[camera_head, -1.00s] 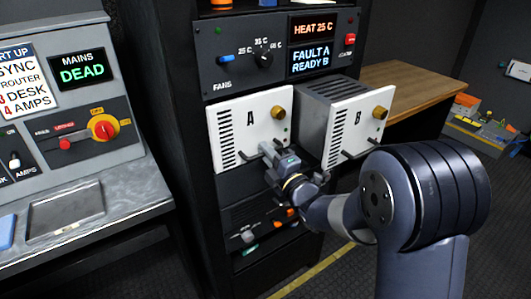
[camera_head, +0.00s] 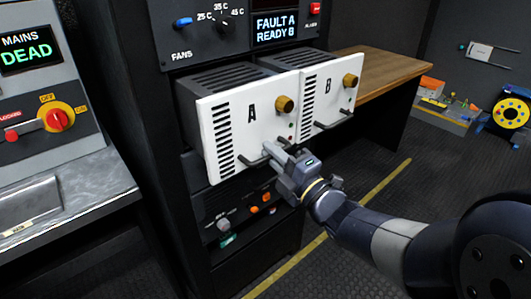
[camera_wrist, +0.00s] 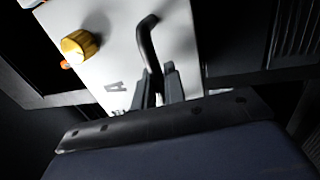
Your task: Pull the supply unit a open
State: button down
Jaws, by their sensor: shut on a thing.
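Supply unit A (camera_head: 235,125) has a white front with an "A", vent slots, a brass knob (camera_head: 284,104) and a dark bar handle (camera_head: 255,160). It sticks out of the rack, its grey vented body showing behind the front. My gripper (camera_head: 272,152) is shut on the right part of that handle. In the wrist view the handle (camera_wrist: 147,40) runs down between my gripper's fingers (camera_wrist: 160,85), with the white front (camera_wrist: 115,50) behind. The fingertips partly hide the handle's right end.
Supply unit B (camera_head: 328,95) also sticks out, close on the right. The panel above reads "FAULT A READY B" (camera_head: 275,27). A wooden desk (camera_head: 385,72) stands behind at right, and a grey console counter (camera_head: 75,200) at left. The floor before the rack is open.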

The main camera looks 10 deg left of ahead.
jog(key=c, duration=1.6)
grip_release()
jog(key=v, duration=1)
jog(key=shift+s+d+b, duration=0.3)
jog(key=shift+b, duration=0.15)
jog(key=shift+a, duration=0.1)
jog(key=p+x, duration=0.1)
jog(key=x, duration=1)
jog(key=shift+w+f, duration=0.1)
jog(key=shift+w, duration=0.05)
